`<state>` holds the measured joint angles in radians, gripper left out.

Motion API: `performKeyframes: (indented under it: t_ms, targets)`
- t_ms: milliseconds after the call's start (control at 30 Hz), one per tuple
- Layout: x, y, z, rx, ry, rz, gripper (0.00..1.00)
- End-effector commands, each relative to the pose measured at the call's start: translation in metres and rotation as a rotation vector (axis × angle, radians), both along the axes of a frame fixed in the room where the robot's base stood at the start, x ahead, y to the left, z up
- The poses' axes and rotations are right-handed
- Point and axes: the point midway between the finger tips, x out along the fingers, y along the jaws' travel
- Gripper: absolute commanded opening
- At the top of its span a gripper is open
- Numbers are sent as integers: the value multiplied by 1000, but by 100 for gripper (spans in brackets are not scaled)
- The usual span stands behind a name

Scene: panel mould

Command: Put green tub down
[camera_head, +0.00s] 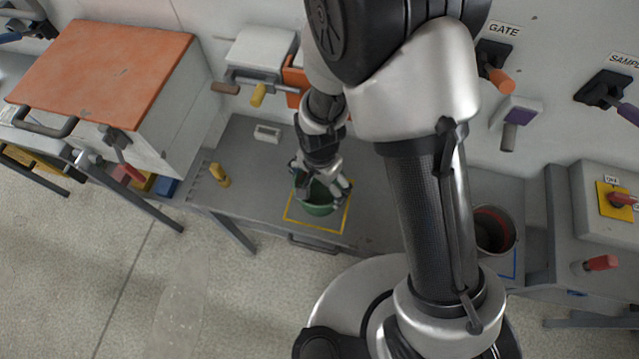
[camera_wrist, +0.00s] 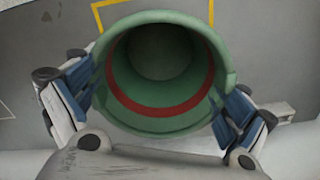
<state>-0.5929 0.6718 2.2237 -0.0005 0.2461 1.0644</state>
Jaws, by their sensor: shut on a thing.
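The green tub (camera_head: 318,203) is at the yellow outlined square (camera_head: 289,214) on the grey bench (camera_head: 260,205). My gripper (camera_head: 322,186) is shut on it from above. In the wrist view the tub (camera_wrist: 118,70) shows its open mouth, with a red band inside and nothing else seen in it. The blue-padded fingers of my gripper (camera_wrist: 160,104) press on its left and right sides. Part of the yellow outline (camera_wrist: 211,12) shows behind the tub. I cannot tell whether the tub's base touches the bench.
A dark tub with a red inside (camera_head: 493,231) stands at a blue outline on the right. A yellow peg-like piece (camera_head: 219,174) stands left of the green tub. An orange-topped box (camera_head: 105,70) is at the left. Levers and switches line the back panel.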

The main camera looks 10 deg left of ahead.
Motion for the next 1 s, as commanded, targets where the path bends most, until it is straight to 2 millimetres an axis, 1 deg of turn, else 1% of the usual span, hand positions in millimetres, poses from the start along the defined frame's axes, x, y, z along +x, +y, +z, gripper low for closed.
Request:
performKeyframes:
  t_ms: [167, 300, 333, 400, 733, 833, 933, 1000]
  targets:
    - [1, 0, 2, 0, -1, 0, 51]
    - [0, 0, -3, 0, -1, 0, 51]
    - [0, 0, -2, 1, 0, 0, 95]
    - [0, 0, -2, 1, 0, 0, 100]
    - [0, 0, -2, 1, 0, 0, 100]
    - [0, 0, 1, 1, 0, 0, 100]
    - [1, 1, 12, 1, -2, 0, 100]
    - [1, 1, 25, 3, -4, 0, 100]
